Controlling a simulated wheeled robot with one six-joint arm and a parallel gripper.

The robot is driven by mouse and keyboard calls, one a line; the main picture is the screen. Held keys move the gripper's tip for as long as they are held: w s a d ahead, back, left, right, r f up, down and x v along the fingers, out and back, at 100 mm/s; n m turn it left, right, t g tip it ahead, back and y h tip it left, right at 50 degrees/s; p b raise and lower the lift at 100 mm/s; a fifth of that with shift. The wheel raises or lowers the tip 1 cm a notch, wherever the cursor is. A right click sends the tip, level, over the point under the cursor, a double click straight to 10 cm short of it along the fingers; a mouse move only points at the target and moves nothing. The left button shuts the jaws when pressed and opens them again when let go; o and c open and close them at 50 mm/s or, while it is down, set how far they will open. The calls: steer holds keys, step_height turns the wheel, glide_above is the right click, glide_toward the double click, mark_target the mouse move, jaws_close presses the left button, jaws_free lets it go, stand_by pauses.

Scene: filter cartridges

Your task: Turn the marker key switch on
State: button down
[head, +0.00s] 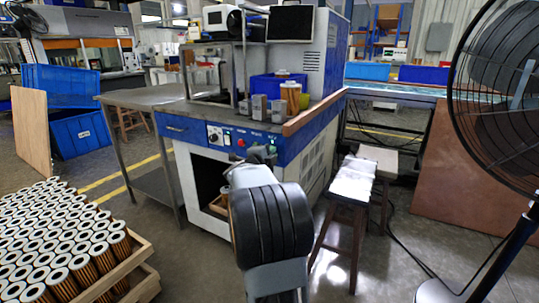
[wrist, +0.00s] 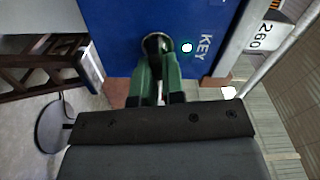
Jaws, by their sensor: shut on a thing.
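The key switch (wrist: 156,38) is a round dark-ringed fitting on a blue panel (wrist: 115,22) in the wrist view, beside the word KEY. My gripper (wrist: 158,60) has its two green fingers at this fitting, shut on the key switch. The fingers hide most of the switch, and its turned angle cannot be made out. In the head view my gripper (head: 262,157) is at the blue front panel (head: 215,133) of the machine, and my arm hides the switch there.
A lit round indicator (wrist: 187,47) sits next to the switch. A stool (head: 353,182) stands right of the machine, and a large fan (head: 505,90) is at far right. A tray of filter cartridges (head: 65,245) fills the lower left. Floor shows between tray and machine.

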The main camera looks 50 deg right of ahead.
steer(key=shift+s+d+m, duration=0.1)
steer(key=shift+m, duration=1.4)
steer(key=c, duration=1.3)
jaws_free()
steer(key=shift+o, duration=0.4)
steer(key=shift+d+f, duration=0.1)
steer(key=shift+f, duration=0.1)
